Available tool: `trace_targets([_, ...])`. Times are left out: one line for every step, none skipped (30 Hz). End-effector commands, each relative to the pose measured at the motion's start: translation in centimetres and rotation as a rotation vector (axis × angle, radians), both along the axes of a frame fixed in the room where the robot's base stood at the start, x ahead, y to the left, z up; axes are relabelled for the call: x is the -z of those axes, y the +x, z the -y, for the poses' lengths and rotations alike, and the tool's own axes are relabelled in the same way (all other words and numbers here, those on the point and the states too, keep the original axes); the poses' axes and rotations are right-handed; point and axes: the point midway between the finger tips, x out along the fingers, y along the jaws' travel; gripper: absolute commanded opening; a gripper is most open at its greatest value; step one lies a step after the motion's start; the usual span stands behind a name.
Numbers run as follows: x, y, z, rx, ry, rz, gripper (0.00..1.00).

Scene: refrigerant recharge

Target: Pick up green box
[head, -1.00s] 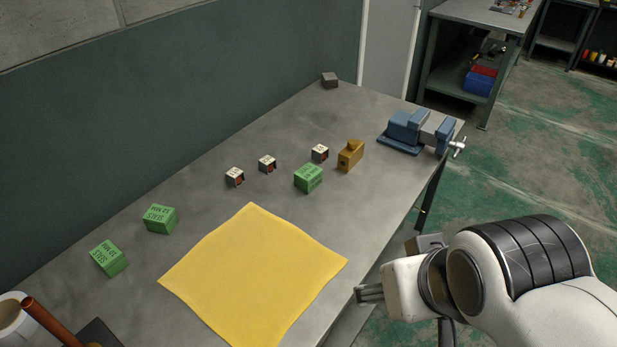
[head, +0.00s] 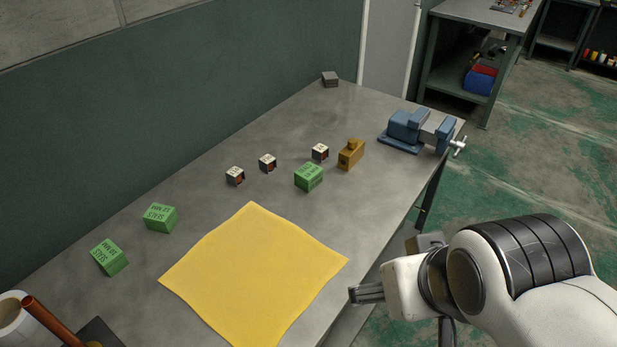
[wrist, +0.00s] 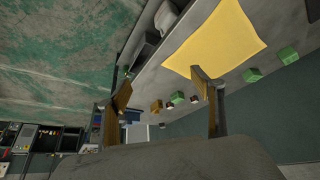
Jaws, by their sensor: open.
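Three green boxes lie on the grey workbench (head: 200,230). One green box (head: 309,177) is at mid-bench beside a brass-coloured block. A second green box (head: 160,218) and a third green box (head: 109,257) sit at the left, near the wall. My gripper (head: 352,294) is off the bench's front edge, to the right of the yellow cloth, empty and apart from every box. In the wrist view, my gripper's two fingers (wrist: 165,92) are spread open, with green boxes (wrist: 252,75) beyond them.
A yellow cloth (head: 253,275) covers the front middle of the bench. Three small white-and-dark blocks, one of them here (head: 267,163), and the brass block (head: 351,155) stand behind it. A blue vise (head: 418,130) is at the far right corner. A mug (head: 12,318) and copper tube (head: 48,322) are at lower left.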

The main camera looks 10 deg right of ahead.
Motion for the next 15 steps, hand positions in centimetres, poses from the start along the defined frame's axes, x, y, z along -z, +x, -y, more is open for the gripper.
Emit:
trace_targets([0.0,0.0,0.0,0.000,0.000,0.000,0.67])
trace_targets([0.0,0.0,0.0,0.000,0.000,0.000,0.67])
trace_targets([0.0,0.0,0.0,0.000,-0.001,0.001,0.67])
trace_targets([0.0,0.1,0.1,0.001,-0.002,0.001,0.67])
trace_targets([-0.1,0.2,0.1,0.001,-0.003,0.002,0.67])
trace_targets([-0.1,0.4,0.2,0.004,-0.005,0.005,0.67])
trace_targets([-0.2,0.6,0.3,0.005,-0.007,0.007,0.67])
trace_targets([-0.2,0.8,0.4,0.007,-0.010,0.010,0.67])
trace_targets([-0.4,1.2,0.6,0.010,-0.016,0.016,0.67])
trace_targets([-0.4,1.6,0.8,0.013,-0.022,0.020,0.67])
trace_targets([-0.6,2.0,1.0,0.015,-0.028,0.025,0.67])
trace_targets([-0.7,2.7,1.2,0.018,-0.037,0.034,0.67])
trace_targets([-0.8,3.2,1.5,0.022,-0.044,0.040,0.67])
trace_targets([-1.0,3.8,1.8,0.025,-0.053,0.049,0.67])
trace_targets([-1.2,4.7,2.1,0.030,-0.063,0.060,0.67])
